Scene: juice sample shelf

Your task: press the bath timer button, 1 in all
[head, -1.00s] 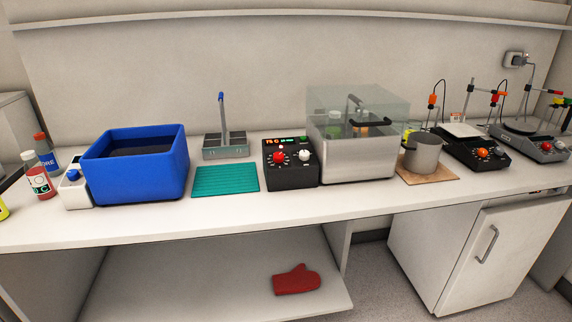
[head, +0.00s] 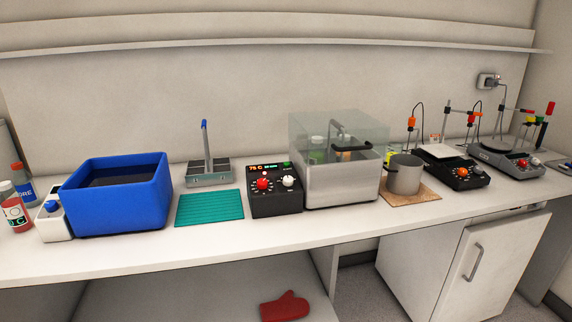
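The black control box (head: 275,202) of the water bath stands on the bench near the middle of the head view. Its top panel has a red display, which seems to read 75 C, and a small green display. A green button (head: 287,164) sits at the panel's upper right corner. Below are a red knob (head: 263,184) and a white knob (head: 288,181). The metal bath (head: 340,189) with a clear lid stands directly right of the box. Which control is the timer button is too small to read. Neither of my grippers is in view.
A teal mat (head: 209,208) lies left of the box, with a grey caddy (head: 208,180) behind it. A blue tub (head: 118,205) is further left. A steel pot (head: 403,175) stands on a board right of the bath. The bench front before the box is clear.

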